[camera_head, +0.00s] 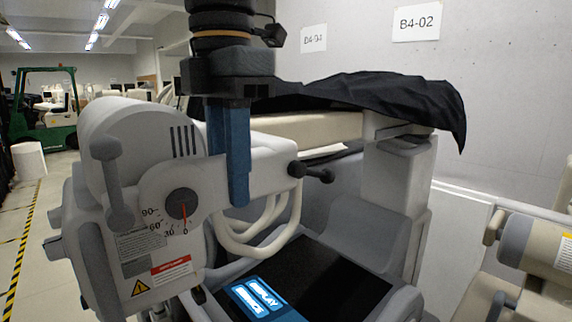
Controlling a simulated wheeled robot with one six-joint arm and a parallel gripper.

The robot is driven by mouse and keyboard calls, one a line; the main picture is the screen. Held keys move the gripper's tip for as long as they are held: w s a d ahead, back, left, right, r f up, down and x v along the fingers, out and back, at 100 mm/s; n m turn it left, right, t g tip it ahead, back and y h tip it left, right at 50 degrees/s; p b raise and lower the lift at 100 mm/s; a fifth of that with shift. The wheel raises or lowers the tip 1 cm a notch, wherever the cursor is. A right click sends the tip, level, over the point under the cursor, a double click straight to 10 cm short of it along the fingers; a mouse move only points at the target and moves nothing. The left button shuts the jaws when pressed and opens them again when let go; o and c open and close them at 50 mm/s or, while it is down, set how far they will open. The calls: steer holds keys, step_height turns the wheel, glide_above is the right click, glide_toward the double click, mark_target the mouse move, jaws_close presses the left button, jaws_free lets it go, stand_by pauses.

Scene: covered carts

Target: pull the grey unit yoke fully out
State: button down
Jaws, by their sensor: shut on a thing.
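The grey unit (130,240) stands at the left of the picture, with a rounded head, a side handle and an angle dial (183,204) whose red pointer is near 0. Its pale horizontal yoke (272,168) runs right from the dial housing towards a black knob (310,172). My gripper (238,202) comes down from above with blue fingers in front of the yoke. It is shut on the yoke, though the fingers hide the exact contact.
A black cloth (370,98) drapes over the unit's top. A dark panel with a lit blue display (258,298) sits below, near looped pale cables (262,240). Another beige unit (540,245) stands close at the right. A wall is behind; open floor (40,200) lies at left.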

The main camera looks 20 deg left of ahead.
steer(key=shift+s+a+r, duration=0.1)
steer(key=shift+s+r, duration=0.05)
steer(key=shift+s, duration=0.1)
steer(key=shift+w, duration=0.1)
steer(key=c, duration=1.5)
jaws_free()
steer(key=shift+w, duration=0.1)
steer(key=shift+o, duration=0.2)
steer(key=shift+r+b, duration=1)
steer(key=shift+r, duration=2.85)
